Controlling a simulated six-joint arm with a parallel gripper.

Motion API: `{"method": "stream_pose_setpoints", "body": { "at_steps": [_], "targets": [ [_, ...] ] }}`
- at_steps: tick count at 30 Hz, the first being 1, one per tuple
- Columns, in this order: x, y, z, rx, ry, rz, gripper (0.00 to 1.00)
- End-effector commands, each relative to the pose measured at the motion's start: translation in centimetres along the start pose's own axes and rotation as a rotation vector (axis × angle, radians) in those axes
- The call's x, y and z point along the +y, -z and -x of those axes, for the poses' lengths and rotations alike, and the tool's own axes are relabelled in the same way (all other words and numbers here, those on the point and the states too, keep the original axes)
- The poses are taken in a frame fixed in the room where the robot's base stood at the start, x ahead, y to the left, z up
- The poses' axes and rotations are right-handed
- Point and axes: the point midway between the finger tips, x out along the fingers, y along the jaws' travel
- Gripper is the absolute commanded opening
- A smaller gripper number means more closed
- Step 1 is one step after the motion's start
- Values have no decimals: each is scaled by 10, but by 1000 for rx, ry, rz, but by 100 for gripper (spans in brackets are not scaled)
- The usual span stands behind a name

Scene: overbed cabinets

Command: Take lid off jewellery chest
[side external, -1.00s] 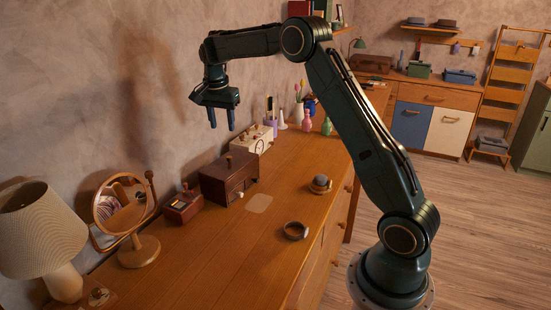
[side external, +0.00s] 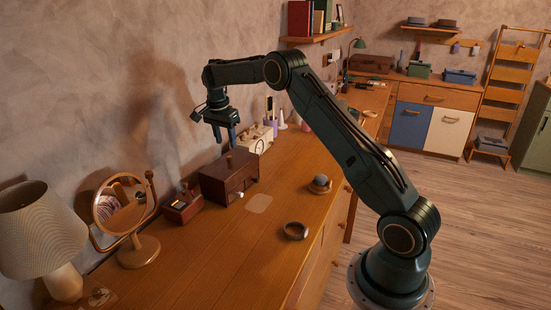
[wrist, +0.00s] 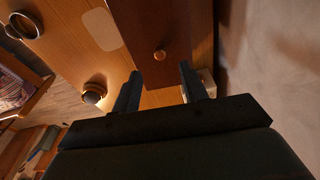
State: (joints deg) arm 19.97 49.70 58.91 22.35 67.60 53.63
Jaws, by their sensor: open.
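The jewellery chest (side external: 230,184) is a dark brown wooden box standing on the dresser near the wall. Its lid (side external: 222,166) sits on top and carries a small knob (side external: 229,160). My gripper (side external: 225,138) points down above the chest, open and empty, with its fingertips apart from the knob. In the wrist view the lid (wrist: 150,25) fills the upper middle. The round knob (wrist: 160,55) appears between the lines of the two fingers (wrist: 161,80), a little ahead of their tips. The chest's lower part is hidden there.
A small dark red box (side external: 183,208) and a round mirror (side external: 138,252) stand left of the chest. A cream box (side external: 257,138) stands behind it. A pale mat (side external: 259,203), a ring-shaped dish (side external: 295,231) and a grey domed item (side external: 320,183) lie to the right. Bare dresser top (side external: 215,255) lies in front.

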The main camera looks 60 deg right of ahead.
Motion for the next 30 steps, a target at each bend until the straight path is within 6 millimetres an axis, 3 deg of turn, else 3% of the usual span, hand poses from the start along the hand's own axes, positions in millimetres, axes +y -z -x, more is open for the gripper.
{"method": "stream_pose_setpoints", "body": {
  "at_steps": [5, 18, 30],
  "targets": [
    [0, 0, -7, -1, -1, 0, 43],
    [0, 0, -56, -1, 0, 0, 43],
    [0, -1, -62, -1, 1, 1, 43]
  ]
}}
